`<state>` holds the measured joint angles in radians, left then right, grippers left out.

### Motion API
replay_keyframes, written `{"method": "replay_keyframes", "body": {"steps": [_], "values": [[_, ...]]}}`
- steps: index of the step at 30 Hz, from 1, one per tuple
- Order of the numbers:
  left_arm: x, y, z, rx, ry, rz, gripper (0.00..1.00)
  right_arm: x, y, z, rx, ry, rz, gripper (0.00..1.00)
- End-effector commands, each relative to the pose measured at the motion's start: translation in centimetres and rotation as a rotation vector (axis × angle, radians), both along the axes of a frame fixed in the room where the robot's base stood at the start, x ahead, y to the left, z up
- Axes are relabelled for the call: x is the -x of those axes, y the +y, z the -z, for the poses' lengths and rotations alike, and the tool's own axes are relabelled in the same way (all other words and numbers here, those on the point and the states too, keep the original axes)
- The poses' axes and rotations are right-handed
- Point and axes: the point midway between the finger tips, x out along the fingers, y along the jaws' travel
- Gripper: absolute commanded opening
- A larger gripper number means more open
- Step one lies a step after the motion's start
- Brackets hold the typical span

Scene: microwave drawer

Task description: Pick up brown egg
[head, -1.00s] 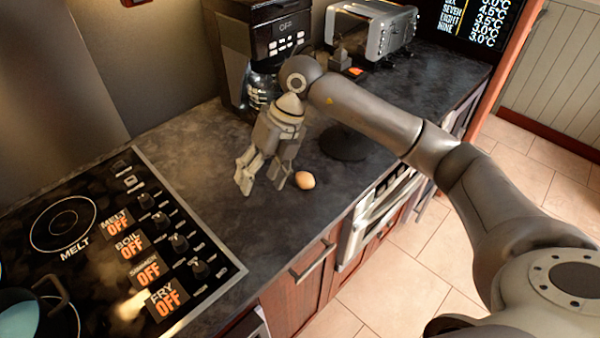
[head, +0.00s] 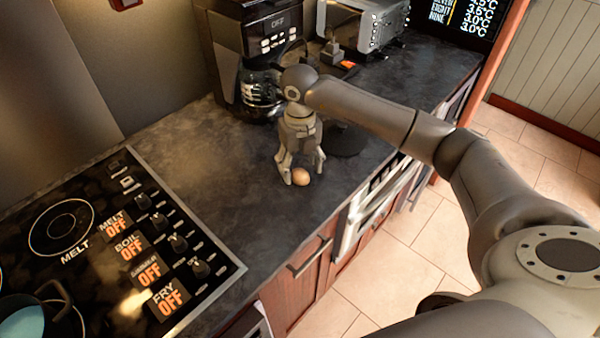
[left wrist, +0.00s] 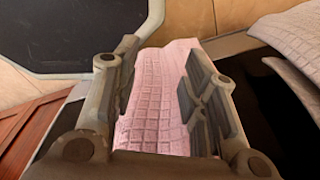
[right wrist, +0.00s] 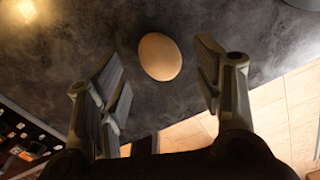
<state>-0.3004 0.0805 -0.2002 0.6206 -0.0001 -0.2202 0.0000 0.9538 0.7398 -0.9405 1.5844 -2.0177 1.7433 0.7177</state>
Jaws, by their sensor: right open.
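The brown egg (head: 301,177) lies on the dark countertop near its front edge. My right gripper (head: 302,178) points down over the counter, its fingers on either side of the egg or just behind it. In the right wrist view the egg (right wrist: 160,57) appears just ahead of the open fingers (right wrist: 162,85), centred between them with gaps on both sides. My left gripper (left wrist: 158,85) is open in the left wrist view, with pinkish checked cloth (left wrist: 155,110) seen between its fingers; I cannot tell whether it touches the cloth.
A stove (head: 110,235) with knobs and a pot (head: 30,318) is on the left. A coffee maker (head: 265,45) and a toaster (head: 365,22) stand behind my right arm. The counter between stove and egg is clear. Drawer handles (head: 310,262) line the counter front.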

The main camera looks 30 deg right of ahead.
Motion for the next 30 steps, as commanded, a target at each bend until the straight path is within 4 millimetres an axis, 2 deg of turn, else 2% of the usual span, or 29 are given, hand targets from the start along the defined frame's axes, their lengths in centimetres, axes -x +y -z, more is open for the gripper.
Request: {"method": "replay_keyframes", "body": {"steps": [1, 6, 14, 15, 23, 30], "values": [[0.0, 0.0, -0.9, 0.0, 0.0, 0.0, 0.4, 0.0, 0.0, 0.4, 0.0, 0.006, 0.001, 0.6], [0.0, 0.0, -1.4, 0.0, 0.0, 0.001, 0.4, 0.0, 0.0, 2.7, 0.0, 0.004, 0.001, 0.6], [0.0, 0.0, -1.4, 0.001, 0.001, 0.001, 0.4, -0.1, 0.0, 3.2, 0.0, 0.0, -0.001, 0.6], [0.1, 0.0, -1.4, 0.001, 0.001, 0.001, 0.4, -0.1, 0.0, 3.2, 0.0, 0.0, -0.001, 0.59], [0.1, 0.0, -1.4, 0.001, 0.001, 0.001, 0.4, -0.1, 0.0, 3.1, -0.001, 0.0, -0.001, 0.27], [0.0, 0.0, -1.4, 0.0, 0.001, 0.0, 0.4, -0.1, 0.0, 3.1, -0.001, 0.0, 0.0, 0.27]]}}
